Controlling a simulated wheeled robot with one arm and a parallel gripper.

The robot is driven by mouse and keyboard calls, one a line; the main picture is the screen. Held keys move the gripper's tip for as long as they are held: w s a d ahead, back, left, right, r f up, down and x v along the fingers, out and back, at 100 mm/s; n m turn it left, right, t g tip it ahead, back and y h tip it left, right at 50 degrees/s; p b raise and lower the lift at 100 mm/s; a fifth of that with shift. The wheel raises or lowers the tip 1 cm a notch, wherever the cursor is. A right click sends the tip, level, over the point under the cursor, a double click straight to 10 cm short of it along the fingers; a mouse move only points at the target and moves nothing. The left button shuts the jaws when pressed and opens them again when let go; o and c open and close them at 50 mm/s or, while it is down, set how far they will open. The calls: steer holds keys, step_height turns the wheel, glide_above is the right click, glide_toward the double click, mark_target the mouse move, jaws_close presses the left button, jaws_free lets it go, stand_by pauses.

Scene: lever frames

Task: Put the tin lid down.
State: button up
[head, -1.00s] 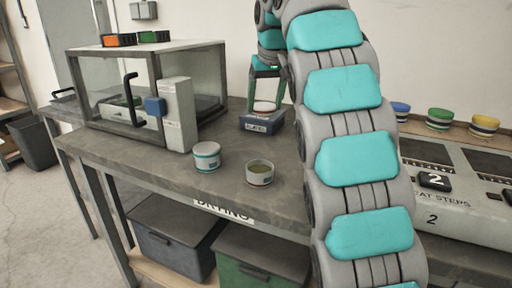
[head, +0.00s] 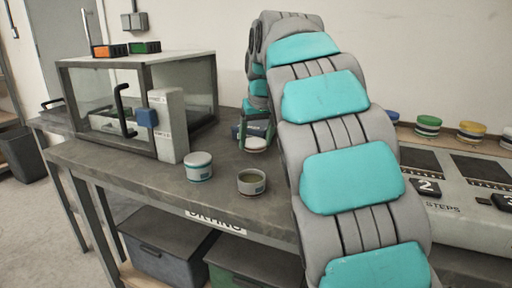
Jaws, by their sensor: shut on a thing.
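My gripper (head: 256,142) is shut on the tin lid (head: 257,144), a small pale disc, near the back of the grey bench (head: 130,165). I cannot tell whether the lid touches the bench top. My arm hides part of the space to its right. An open tin (head: 251,182) with pale contents stands on the bench in front of the gripper. A white tin with a teal band (head: 198,167) stands to its left, with its top covered.
A glass-sided cabinet (head: 165,98) stands at left. A grey stepped unit (head: 455,215) and several coloured-lid tins (head: 428,125) are at right. Bare bench lies in front of the tins.

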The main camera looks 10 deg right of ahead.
steer(key=shift+f, duration=1.15)
steer(key=shift+f, duration=0.2)
steer(key=o, duration=1.2)
steer(key=shift+o, duration=0.2)
steer(key=shift+r, duration=0.3)
steer(key=v, duration=1.1)
steer(key=shift+s+r, duration=0.15)
steer(key=shift+r, duration=0.2)
